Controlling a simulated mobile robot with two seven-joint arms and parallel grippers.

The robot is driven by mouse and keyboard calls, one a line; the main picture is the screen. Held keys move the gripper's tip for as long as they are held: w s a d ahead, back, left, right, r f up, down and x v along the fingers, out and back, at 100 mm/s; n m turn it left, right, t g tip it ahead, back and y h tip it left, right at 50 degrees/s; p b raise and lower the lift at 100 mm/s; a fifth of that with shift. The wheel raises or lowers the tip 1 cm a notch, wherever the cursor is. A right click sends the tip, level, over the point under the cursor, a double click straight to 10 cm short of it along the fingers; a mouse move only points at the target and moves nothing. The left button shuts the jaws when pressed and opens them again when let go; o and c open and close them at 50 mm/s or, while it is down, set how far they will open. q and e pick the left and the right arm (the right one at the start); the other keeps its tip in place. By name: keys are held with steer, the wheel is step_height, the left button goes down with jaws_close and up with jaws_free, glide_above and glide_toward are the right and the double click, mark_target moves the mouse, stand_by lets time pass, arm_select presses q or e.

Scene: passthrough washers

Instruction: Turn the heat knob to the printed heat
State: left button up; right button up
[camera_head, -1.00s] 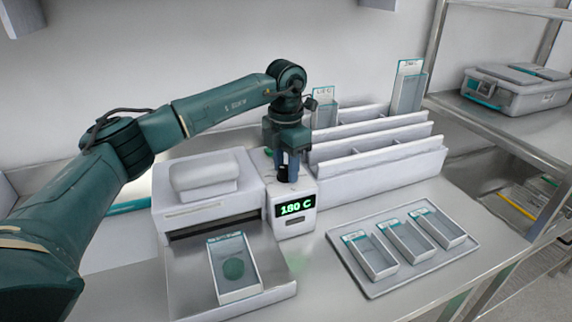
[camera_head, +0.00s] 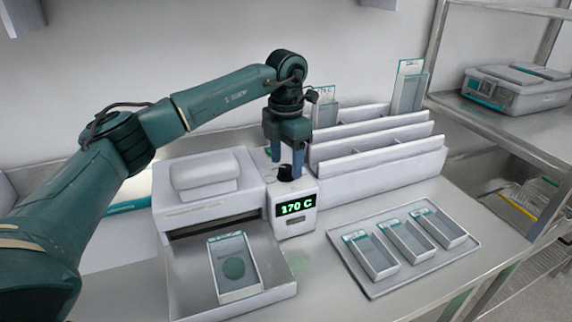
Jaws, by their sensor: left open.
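The heat knob (camera_head: 286,172) is a small black knob on top of the white control box. The green display (camera_head: 295,205) on the front of that box reads 170 C. My left gripper (camera_head: 286,163) points straight down over the knob, its two blue-grey fingers apart, one on each side of and slightly above the knob. My right gripper is not in view.
A white press (camera_head: 205,190) with an open tray (camera_head: 185,290) holding a framed pouch (camera_head: 234,268) stands left of the box. A grey tray (camera_head: 375,290) with several small boxes lies right.

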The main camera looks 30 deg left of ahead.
mark_target(286, 167)
arm_select(q)
step_height(286, 167, up, 12)
steer(key=shift+f+b, duration=0.2)
steer(key=shift+b, duration=0.2)
stand_by(0.3)
